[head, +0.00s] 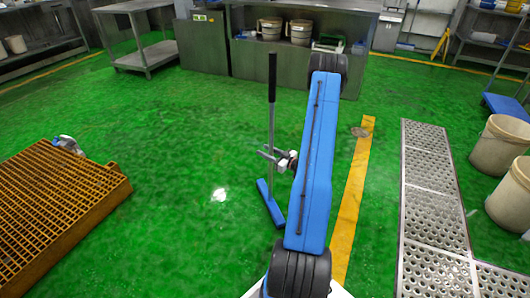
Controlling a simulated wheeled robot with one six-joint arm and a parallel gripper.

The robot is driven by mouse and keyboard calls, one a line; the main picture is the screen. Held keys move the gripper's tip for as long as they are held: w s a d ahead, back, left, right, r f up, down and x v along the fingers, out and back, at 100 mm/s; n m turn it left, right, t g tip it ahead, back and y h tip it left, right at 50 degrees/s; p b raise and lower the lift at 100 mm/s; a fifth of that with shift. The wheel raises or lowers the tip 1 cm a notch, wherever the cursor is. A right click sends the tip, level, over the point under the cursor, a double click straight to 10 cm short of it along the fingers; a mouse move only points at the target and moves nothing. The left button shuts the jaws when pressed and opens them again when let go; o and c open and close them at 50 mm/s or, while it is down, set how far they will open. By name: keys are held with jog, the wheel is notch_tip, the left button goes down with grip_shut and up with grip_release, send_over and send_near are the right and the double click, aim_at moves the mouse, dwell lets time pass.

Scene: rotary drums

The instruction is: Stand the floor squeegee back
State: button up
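The floor squeegee has a black upper handle (272,78), a thin grey pole and a long blue foot (270,204). It is near upright in the middle of the head view, with its foot low at the green floor; I cannot tell if the foot touches it. My gripper (267,154) is at the grey pole, about halfway up, reaching from the right. Its two fingers show near the pole, but the view is too small to tell if they are closed on it. My blue arm hides the area just right of the pole.
An orange grating platform (60,200) lies at left. A metal floor grate (432,200) and beige buckets (498,143) are at right, beyond a yellow floor line (350,200). Steel counters (300,60) and a metal trolley (150,52) stand at the back.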

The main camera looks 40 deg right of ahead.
jog(key=s+d, duration=0.2)
jog(key=s, duration=0.9)
jog(key=shift+s, duration=0.15)
